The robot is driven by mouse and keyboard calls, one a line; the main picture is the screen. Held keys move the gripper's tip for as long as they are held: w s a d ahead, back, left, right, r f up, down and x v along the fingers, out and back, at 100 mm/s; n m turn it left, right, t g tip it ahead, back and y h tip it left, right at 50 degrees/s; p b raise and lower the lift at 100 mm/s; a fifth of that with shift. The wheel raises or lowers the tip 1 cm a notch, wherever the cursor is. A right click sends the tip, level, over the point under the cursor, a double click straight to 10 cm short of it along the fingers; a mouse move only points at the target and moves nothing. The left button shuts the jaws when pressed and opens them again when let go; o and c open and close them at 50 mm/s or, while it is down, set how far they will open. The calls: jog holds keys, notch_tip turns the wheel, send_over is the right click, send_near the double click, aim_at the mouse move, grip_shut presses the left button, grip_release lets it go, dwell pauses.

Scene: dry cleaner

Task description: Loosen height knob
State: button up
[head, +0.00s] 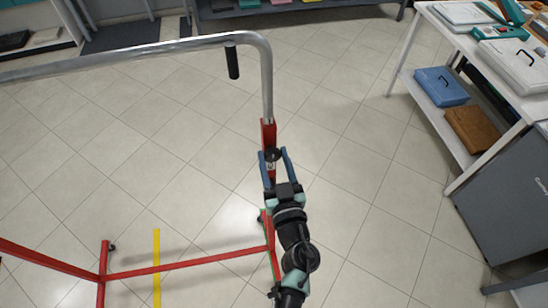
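A garment rack has a grey metal upper rail (130,57) that bends down into a post on the right. The post enters a red upright sleeve (267,132). A dark round knob (273,154) sits on the front of this sleeve. My gripper (273,154) is at the sleeve, with its two blue fingers spread on either side of the knob. Whether the fingers touch the knob cannot be told. A black handle (232,62) hangs from the rail near the bend. My arm hides the lower part of the red upright.
The rack's red base bar (190,267) runs low across the floor, with casters. A yellow floor strip (157,268) lies beneath it. At right, a white table (480,60) holds cases, with a blue case (441,87) on its lower shelf. Floor between is clear.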

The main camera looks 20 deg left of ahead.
grip_shut()
jog(key=shift+n, duration=0.3)
jog(key=shift+n+p, duration=0.3)
jog(key=shift+n, duration=0.9)
jog(key=n, duration=0.3)
jog(key=shift+n, duration=0.3)
jog(key=n, duration=0.5)
jog(key=shift+s+a+f+n+b, duration=0.1)
jog(key=shift+f+n+b, duration=0.05)
jog(key=shift+n+b, duration=0.2)
jog(key=n+b, duration=0.1)
jog(key=n, duration=0.4)
jog(key=shift+f, duration=0.1)
jog(key=shift+n, duration=0.35)
